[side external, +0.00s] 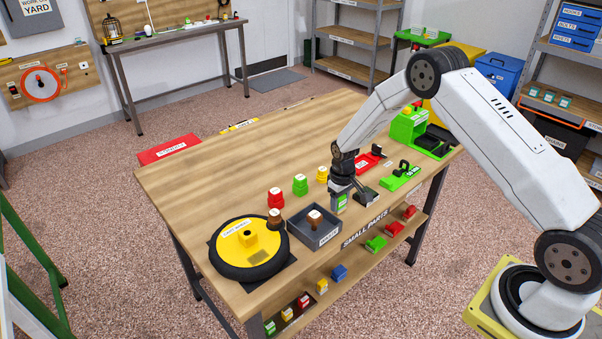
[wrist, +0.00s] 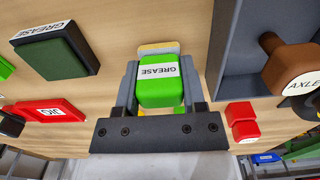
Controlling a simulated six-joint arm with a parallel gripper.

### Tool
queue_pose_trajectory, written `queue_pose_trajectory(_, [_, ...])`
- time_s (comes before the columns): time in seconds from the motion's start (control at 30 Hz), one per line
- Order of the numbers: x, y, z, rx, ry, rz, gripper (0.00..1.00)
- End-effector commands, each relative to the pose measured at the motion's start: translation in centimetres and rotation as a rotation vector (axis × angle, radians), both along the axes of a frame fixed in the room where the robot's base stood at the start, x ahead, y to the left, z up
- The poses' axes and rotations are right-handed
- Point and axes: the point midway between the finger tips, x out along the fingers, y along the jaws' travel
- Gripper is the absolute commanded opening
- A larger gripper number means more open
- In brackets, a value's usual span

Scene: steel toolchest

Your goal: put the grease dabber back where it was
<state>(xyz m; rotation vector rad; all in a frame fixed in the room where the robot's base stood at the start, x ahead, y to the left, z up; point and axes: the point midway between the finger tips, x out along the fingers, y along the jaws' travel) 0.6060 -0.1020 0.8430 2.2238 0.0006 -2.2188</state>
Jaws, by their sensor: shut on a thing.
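The green grease dabber (wrist: 160,92), a block with a white GREASE label, sits between the two fingers of my gripper (wrist: 160,95) in the wrist view. A pale, flat edge shows beyond it. In the side view my gripper (side external: 341,190) is low over the workbench's front part, with the green dabber (side external: 339,203) below it. I cannot tell whether the dabber touches the bench. A dark box with a dark green top and a GREASE label (wrist: 55,52) is left of the dabber in the wrist view. In the side view this box (side external: 365,196) is just right of my gripper.
A grey bin (side external: 326,238) holding a brown-handled piece stands close to the left of my gripper. A yellow-and-black wheel (side external: 248,262) lies further left. Red (side external: 276,198), green (side external: 300,185) and yellow (side external: 322,175) pieces stand behind. A green holder (side external: 402,177) is to the right.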

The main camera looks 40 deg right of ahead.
Motion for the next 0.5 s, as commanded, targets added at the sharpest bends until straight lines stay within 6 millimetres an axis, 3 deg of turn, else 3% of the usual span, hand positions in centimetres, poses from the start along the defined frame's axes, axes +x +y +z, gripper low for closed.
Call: queue_pose_trajectory(0.5, [0.0, 0.0, -0.71, 0.0, 0.0, 0.0, 0.05])
